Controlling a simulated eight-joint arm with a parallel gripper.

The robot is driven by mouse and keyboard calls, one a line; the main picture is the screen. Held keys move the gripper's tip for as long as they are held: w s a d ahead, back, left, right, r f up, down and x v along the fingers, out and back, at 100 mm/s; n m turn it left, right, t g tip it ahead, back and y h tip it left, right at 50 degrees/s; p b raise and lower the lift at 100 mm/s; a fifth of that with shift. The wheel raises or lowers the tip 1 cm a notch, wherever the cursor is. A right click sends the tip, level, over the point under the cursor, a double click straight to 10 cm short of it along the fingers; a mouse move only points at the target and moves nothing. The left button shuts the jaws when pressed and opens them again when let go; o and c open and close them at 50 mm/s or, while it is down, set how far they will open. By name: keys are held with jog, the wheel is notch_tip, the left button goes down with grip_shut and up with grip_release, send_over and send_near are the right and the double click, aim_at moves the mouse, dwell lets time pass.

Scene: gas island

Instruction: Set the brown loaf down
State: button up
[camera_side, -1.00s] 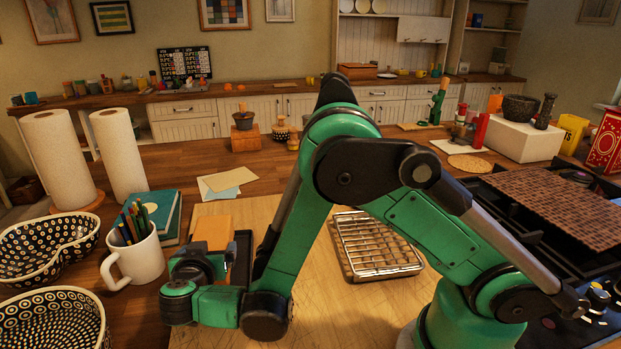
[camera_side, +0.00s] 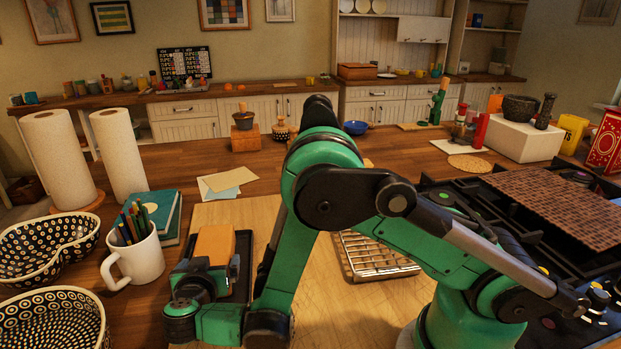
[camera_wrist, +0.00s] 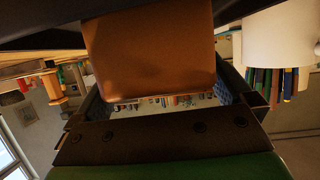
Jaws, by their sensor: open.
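The brown loaf (camera_side: 214,244) is a smooth orange-brown block. In the side view it shows within the outline of a dark tin (camera_side: 243,262) on the pale board; whether it rests on the tin's floor is hidden. My gripper (camera_side: 203,280) is at the near end of the loaf, low over the board's left edge, and partly hides it. In the wrist view the loaf (camera_wrist: 150,50) fills the upper middle between my two fingers (camera_wrist: 160,88). The fingers are open, with a narrow gap visible beside the loaf; contact is hard to tell.
A white mug of pencils (camera_side: 135,257) stands close left of my gripper, with patterned bowls (camera_side: 45,320) beyond it. A teal book (camera_side: 160,212) and envelopes (camera_side: 228,181) lie behind. A wire rack (camera_side: 372,256) is to the right on the board (camera_side: 330,300).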

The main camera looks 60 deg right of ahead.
jog(key=v, duration=1.1)
jog(key=shift+f, duration=0.15)
jog(key=shift+d, duration=0.1)
jog(key=s+d+r+n+y, duration=0.3)
jog(key=d+n+y, duration=0.2)
jog(key=d, duration=0.1)
jog(key=s+d+r+n+g+y, duration=0.1)
jog(key=s+d+r+n+y, duration=0.2)
jog(key=d+r+n+y, duration=0.1)
jog(key=shift+d+n+g+y, duration=0.35)
jog(key=shift+d+y, duration=0.25)
jog(key=shift+d, duration=0.6)
